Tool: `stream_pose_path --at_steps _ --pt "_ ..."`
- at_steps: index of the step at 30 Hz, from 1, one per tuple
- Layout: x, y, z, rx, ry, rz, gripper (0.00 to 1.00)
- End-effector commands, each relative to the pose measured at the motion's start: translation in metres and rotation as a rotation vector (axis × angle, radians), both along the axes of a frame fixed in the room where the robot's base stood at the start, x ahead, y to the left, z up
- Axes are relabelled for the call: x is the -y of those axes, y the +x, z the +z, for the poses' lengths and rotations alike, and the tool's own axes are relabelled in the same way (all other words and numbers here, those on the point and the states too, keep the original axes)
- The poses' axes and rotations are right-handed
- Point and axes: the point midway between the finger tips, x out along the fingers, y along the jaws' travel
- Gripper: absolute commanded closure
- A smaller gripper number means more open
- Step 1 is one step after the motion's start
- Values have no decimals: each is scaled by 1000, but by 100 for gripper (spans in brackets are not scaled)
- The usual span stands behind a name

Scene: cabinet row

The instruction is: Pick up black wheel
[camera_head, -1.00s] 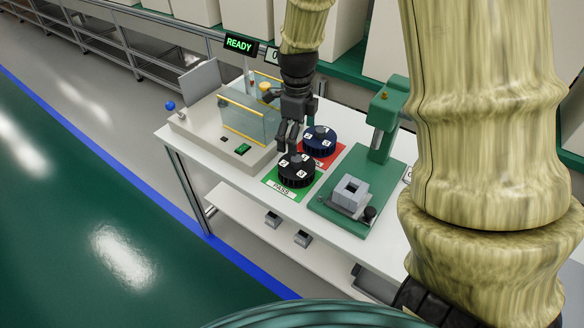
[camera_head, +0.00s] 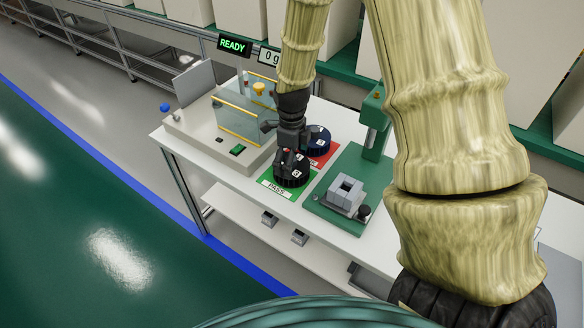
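The black wheel (camera_head: 293,179) is a ribbed dark disc with white number labels on top. It lies on the green PASS mat (camera_head: 269,187) on the white table. My gripper (camera_head: 287,165) points down and reaches the top of this wheel, covering its upper left part. Its fingers blend with the dark wheel, so I cannot tell whether they are apart or closed on it. A dark blue wheel (camera_head: 318,138) lies on the red mat (camera_head: 326,156) just behind and to the right, partly hidden by my gripper.
A glass-sided scale (camera_head: 243,120) with a READY display (camera_head: 233,44) stands left of my gripper. A green press (camera_head: 374,124) holding a grey block (camera_head: 346,192) stands to the right. The table's front edge is close to the mats.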

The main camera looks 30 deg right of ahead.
Motion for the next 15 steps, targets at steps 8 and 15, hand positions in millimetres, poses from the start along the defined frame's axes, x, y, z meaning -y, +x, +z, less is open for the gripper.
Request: stream_pose_path --at_steps 8,15 --pt "0 0 -7 2 1 -1 0" --pt "0 0 -7 2 1 -1 24"
